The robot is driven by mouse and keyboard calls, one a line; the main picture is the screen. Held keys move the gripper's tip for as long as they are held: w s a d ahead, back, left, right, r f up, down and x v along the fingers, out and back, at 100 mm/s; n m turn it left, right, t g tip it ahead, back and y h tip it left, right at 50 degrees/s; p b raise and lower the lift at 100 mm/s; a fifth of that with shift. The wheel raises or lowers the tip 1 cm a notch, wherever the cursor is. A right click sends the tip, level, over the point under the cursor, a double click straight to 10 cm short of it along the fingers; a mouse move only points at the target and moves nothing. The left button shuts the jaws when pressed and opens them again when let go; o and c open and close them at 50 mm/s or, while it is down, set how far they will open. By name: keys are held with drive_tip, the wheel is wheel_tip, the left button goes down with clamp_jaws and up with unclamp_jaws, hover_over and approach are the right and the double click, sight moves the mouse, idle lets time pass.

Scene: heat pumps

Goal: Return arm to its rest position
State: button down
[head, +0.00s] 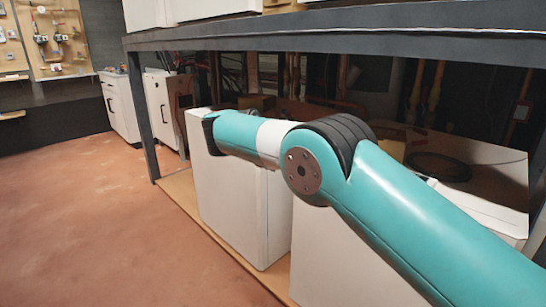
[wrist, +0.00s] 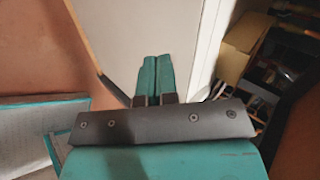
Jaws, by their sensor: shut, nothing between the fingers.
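My teal arm reaches from the lower right of the head view toward the lower shelf of a dark rack. Its far end is beside a white box (head: 225,200), and the fingers are hidden there. In the wrist view my gripper (wrist: 154,62) points up the picture with its two teal fingers together and nothing between them. The face of a white box (wrist: 185,40) fills the area behind the fingers. I cannot tell whether the gripper touches it.
The rack's dark top beam (head: 330,38) runs above my arm, and its upright post (head: 143,120) stands left of the white box. Pipes and cables fill the back of the shelf. The reddish floor (head: 80,210) at left is clear. White cabinets (head: 122,105) stand farther back.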

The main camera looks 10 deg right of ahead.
drive_tip(key=s+d+r+n+g+y, duration=0.1)
drive_tip(key=s+d+r+n+y, duration=0.1)
drive_tip(key=s+r+n, duration=0.45)
drive_tip(key=s+d+r+n+y, duration=0.1)
drive_tip(key=s+d+n+y, duration=0.2)
drive_tip(key=n, duration=0.6)
drive_tip(key=s+f+n+g+y, duration=0.1)
drive_tip(key=s+n+g+y, duration=0.2)
drive_tip(key=s+n, duration=1)
drive_tip(key=s+f+n+g+y, duration=0.2)
drive_tip(key=s+n, duration=0.3)
drive_tip(key=s, duration=1.7)
wheel_tip(320, 180, up, 22)
drive_tip(key=a+p, duration=0.1)
drive_tip(key=p, duration=2.1)
drive_tip(key=shift+r+y, duration=0.2)
drive_tip(key=shift+y, duration=0.1)
